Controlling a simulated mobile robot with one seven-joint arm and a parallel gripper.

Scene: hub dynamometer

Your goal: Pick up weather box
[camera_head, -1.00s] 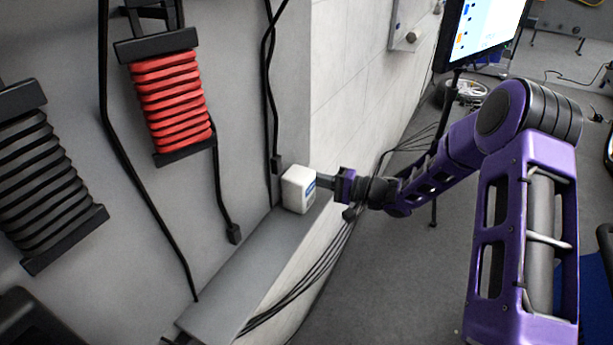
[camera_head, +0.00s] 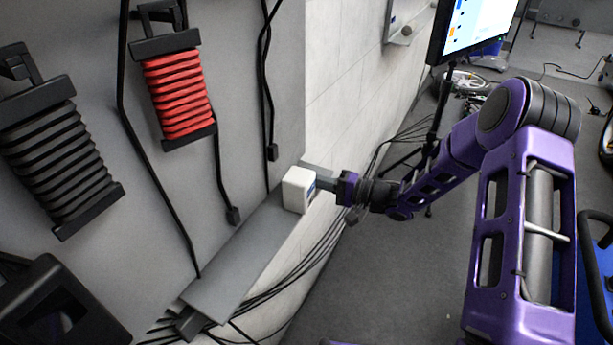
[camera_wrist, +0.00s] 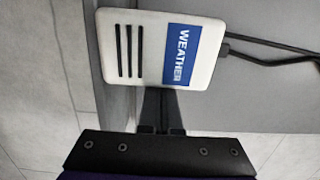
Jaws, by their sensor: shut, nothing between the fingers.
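The weather box (camera_head: 298,190) is a small white box at the far end of the grey ledge, against the wall. In the wrist view, its white face (camera_wrist: 150,50) shows dark slots and a blue "WEATHER" label. My gripper (camera_head: 322,183) reaches in from the right, with its fingers close to the box's right side. In the wrist view, the narrow fingers (camera_wrist: 160,98) are together and end at the box's lower edge. The tips are partly hidden there, and I cannot tell whether they touch it. Nothing is held.
The grey ledge (camera_head: 235,262) runs along the wall, with black cables beside it. A red coiled hose rack (camera_head: 178,95) and a dark one (camera_head: 55,155) hang at left. A monitor (camera_head: 475,25) stands at the back. Open floor lies right of the ledge.

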